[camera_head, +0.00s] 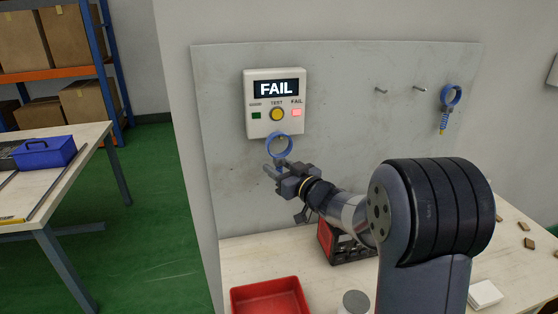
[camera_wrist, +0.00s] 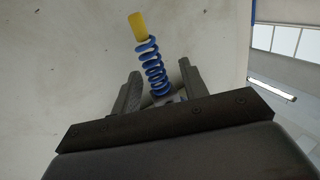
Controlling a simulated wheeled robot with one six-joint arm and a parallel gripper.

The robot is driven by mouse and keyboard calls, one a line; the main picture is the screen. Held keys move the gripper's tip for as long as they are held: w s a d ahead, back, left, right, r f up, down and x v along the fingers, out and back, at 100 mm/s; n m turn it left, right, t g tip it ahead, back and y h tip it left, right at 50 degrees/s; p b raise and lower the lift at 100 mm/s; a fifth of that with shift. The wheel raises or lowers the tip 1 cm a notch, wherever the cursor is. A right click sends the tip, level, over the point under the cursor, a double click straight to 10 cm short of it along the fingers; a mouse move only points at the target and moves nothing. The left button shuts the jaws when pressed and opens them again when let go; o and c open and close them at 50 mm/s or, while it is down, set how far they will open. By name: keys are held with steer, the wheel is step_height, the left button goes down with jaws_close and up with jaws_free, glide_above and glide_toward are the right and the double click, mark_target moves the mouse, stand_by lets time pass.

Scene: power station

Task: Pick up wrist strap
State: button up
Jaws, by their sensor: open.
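A blue wrist strap loop (camera_head: 279,145) is just below the tester in the head view, right above my gripper's fingertips. In the wrist view a blue coiled cord (camera_wrist: 153,65) with a yellow end (camera_wrist: 137,25) reaches down between the two fingers. My gripper (camera_head: 274,168) is open; in the wrist view its fingers (camera_wrist: 160,85) stand on either side of the cord's lower end. I cannot tell whether they touch it. A second blue wrist strap (camera_head: 450,97) with a coiled cord hangs at the right of the panel.
The white tester (camera_head: 274,103) on the grey panel (camera_head: 350,130) reads FAIL, with its red light lit. Bare pegs (camera_head: 420,88) stick out at the right. Below are a red tray (camera_head: 268,298) and a red-and-black crate (camera_head: 345,243) on the bench.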

mark_target(281, 157)
steer(key=shift+c, duration=0.5)
jaws_close()
steer(key=shift+r, duration=0.45)
steer(key=r, duration=0.2)
steer(key=shift+s+d+r, duration=0.25)
steer(key=shift+s+r, duration=0.05)
steer(key=shift+r, duration=0.1)
steer(key=v, duration=1.7)
steer(key=shift+s, duration=0.2)
